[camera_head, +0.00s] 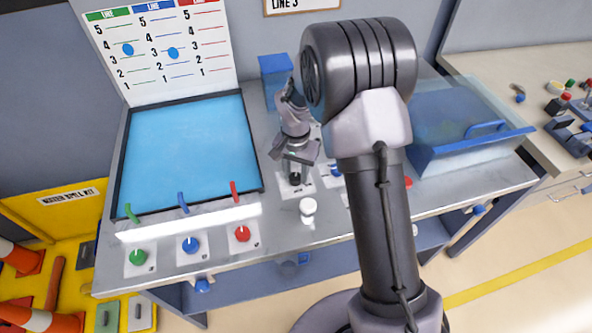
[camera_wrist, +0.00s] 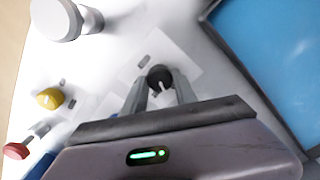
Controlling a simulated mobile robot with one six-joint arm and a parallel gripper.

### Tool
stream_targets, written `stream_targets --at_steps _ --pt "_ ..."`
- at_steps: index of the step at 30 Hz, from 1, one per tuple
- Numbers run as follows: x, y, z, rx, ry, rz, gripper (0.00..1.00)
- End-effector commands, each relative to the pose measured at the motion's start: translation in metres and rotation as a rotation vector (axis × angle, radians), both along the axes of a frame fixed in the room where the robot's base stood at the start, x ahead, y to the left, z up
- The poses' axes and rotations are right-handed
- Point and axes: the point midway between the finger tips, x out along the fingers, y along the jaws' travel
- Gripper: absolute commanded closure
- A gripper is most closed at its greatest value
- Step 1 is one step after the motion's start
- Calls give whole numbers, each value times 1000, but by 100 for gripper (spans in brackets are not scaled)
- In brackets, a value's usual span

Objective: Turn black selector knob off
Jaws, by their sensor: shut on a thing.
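The black selector knob (camera_wrist: 159,78) sits on a pale square plate on the bench top, with a light pointer mark on it. My gripper (camera_wrist: 160,88) reaches down from above with its two fingers on either side of the knob, shut on it. In the head view the knob (camera_head: 295,178) shows just below my gripper (camera_head: 296,165). Part of the knob is hidden by the fingers in both views.
A white knob (camera_head: 308,207) stands close by on the bench front. A blue-filled tank (camera_head: 190,150) lies left. A clear blue-based bin (camera_head: 470,130) stands right.

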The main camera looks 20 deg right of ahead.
Motion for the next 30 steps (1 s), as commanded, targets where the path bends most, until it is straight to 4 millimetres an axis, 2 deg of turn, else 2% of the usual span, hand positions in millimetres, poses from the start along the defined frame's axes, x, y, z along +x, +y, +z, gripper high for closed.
stream_targets --at_steps 6,15,30 --pt "0 1 2 0 0 179 100" --pt "1 1 1 0 -1 358 100" --pt "1 1 0 -1 -2 451 100"
